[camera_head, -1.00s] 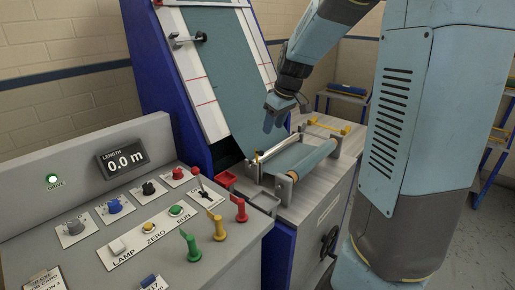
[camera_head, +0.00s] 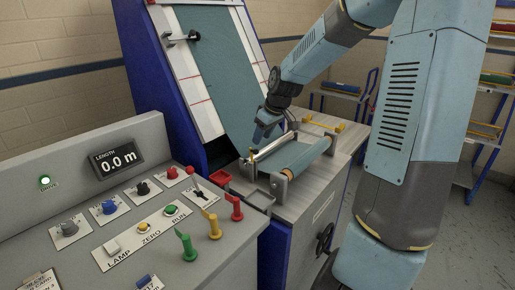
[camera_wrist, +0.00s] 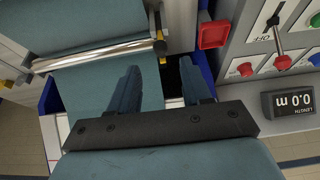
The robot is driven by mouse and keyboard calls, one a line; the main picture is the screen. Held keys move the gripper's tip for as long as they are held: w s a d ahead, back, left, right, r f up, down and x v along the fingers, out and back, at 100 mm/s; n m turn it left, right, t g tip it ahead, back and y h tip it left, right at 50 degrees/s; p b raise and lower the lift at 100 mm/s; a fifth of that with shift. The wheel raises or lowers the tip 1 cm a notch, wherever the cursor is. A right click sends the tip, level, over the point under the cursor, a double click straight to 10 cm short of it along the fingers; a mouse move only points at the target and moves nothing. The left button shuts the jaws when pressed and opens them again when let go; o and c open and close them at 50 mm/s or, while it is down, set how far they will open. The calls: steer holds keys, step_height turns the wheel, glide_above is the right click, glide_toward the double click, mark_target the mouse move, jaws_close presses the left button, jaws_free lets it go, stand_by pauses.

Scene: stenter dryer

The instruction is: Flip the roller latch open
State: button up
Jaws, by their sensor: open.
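A shiny metal roller (camera_head: 272,147) lies across the blue cloth; it also shows in the wrist view (camera_wrist: 95,55). At its near end is a small brass-yellow piece (camera_wrist: 160,45), probably the roller latch; its exact position is hard to tell. In the head view this piece (camera_head: 251,155) is small beside the roller. My gripper (camera_head: 262,132) is just above that end of the roller, fingers pointing down. In the wrist view my gripper (camera_wrist: 163,78) has its two fingers spread and empty, with the brass piece ahead between them. I see no contact.
A cloth roll (camera_head: 298,158) sits in grey brackets in front. The control panel (camera_head: 150,215) with knobs and levers stands at left. The sloping cloth bed (camera_head: 215,70) rises behind.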

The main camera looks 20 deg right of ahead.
steer(key=shift+x, duration=3.25)
jaws_close()
